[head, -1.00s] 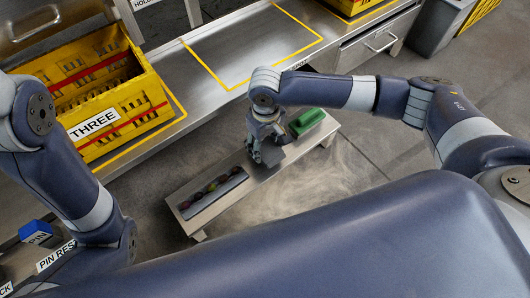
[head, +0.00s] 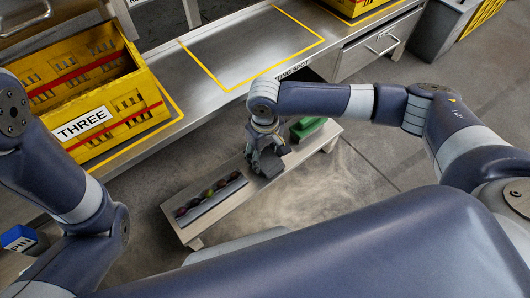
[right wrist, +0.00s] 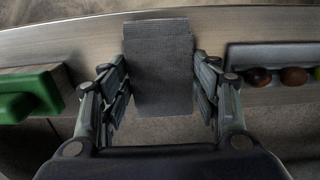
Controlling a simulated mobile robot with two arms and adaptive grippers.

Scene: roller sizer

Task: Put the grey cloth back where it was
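The grey cloth (right wrist: 159,72) is a dark, folded, ribbed rectangle. In the right wrist view it sits between the two fingers of my right gripper (right wrist: 161,78), which appear to press on its sides. In the head view the right gripper (head: 264,158) points down at the bench, with the cloth (head: 269,167) just below it. In the right wrist view the cloth's near end reaches past the bench edge. Whether it touches the bench top is unclear. My left gripper is out of view; only the left arm shows.
The low bench (head: 196,238) holds a green block (head: 304,131) on one side of the cloth and a dark tray (head: 226,194) of small round items on the other. A yellow crate (head: 110,128) labelled THREE stands on the steel counter. The yellow-outlined counter spot (head: 250,50) is bare.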

